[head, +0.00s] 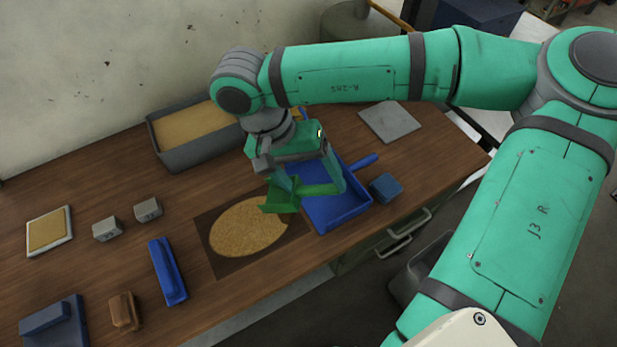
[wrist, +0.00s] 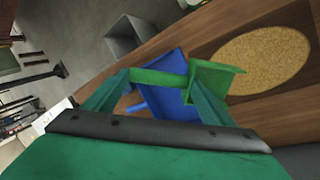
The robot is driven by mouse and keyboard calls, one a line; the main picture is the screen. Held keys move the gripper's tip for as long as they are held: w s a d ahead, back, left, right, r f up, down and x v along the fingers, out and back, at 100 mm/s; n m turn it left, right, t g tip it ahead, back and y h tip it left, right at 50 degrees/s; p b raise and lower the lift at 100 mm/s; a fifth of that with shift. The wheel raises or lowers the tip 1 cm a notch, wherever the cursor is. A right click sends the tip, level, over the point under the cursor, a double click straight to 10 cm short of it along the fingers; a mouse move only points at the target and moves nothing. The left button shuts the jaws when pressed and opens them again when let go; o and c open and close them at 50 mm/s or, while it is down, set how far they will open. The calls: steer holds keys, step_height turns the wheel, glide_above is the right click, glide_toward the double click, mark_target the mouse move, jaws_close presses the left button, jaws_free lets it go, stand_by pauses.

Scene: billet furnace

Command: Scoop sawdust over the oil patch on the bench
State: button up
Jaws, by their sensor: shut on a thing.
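My gripper (head: 317,188) is shut on the handle of a green scoop (head: 281,196). The scoop is tilted and its head hangs by the right edge of the oil patch. The scoop (wrist: 213,78) also shows in the wrist view; I cannot tell if any sawdust is in it. A round layer of tan sawdust (head: 246,228) lies on the dark oil patch (head: 214,256) on the wooden bench (head: 205,298). Dark corners show around it. A grey tray (head: 184,158) of sawdust stands at the back, partly hidden by my arm.
A blue dustpan (head: 340,211) lies under and right of my gripper, beside a blue block (head: 385,188). A blue brush (head: 168,270), grey blocks (head: 107,229) and a brown block (head: 124,311) lie left of the patch. A grey plate (head: 391,122) lies at the back right.

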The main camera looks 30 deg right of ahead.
steer(key=shift+s+d+f+t+y, duration=0.3)
steer(key=shift+s+d+t+y, duration=0.1)
steer(key=shift+d+y, duration=0.15)
steer(key=shift+s+d+f+t+y, duration=0.4)
steer(key=shift+t+y, duration=0.2)
steer(key=shift+y, duration=0.25)
steer(key=shift+w, duration=0.15)
stand_by(0.9)
